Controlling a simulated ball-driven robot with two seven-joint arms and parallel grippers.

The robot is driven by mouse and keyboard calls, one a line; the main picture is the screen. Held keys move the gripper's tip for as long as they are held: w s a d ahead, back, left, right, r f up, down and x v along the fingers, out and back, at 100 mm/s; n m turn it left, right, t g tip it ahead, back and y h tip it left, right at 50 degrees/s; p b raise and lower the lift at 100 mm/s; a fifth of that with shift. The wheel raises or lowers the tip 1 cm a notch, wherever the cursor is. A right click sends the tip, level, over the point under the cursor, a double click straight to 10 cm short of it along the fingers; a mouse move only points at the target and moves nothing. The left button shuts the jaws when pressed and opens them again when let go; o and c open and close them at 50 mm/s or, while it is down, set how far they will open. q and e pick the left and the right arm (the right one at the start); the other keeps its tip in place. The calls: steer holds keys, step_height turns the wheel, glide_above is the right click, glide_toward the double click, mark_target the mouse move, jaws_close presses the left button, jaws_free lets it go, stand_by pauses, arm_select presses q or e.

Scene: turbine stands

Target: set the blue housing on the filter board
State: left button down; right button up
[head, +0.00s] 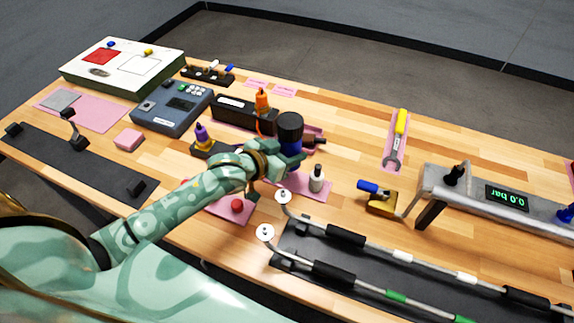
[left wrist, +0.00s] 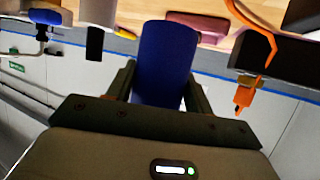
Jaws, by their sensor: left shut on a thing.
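The blue housing (head: 290,128) is a dark blue cylinder with a black top, held above the middle of the table. My left gripper (head: 283,160) is shut on it. In the left wrist view the blue housing (left wrist: 165,62) sits between the two fingers (left wrist: 158,85). No board is labelled as the filter board. One dark board (head: 52,149) with black blocks and a bent post lies at the left; another dark board (head: 365,268) under two pipes lies at the front right. I cannot tell which is meant. My right gripper is out of view.
A blue-grey meter box (head: 172,108) and a white-topped case (head: 122,67) stand at the back left. A small white bottle (head: 316,179) stands close to my left gripper.

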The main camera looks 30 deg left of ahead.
arm_select(q)
steer(key=shift+s+f, duration=0.35)
steer(key=shift+f, duration=0.05)
steer(key=f, duration=0.1)
steer(key=f+b, duration=0.1)
steer(key=f, duration=0.1)
steer(key=shift+s+f, duration=0.2)
steer(key=shift+f, duration=0.05)
steer(key=c, duration=0.6)
jaws_free()
steer(key=shift+f, duration=0.1)
steer(key=p+v, duration=0.2)
steer(key=v, duration=1)
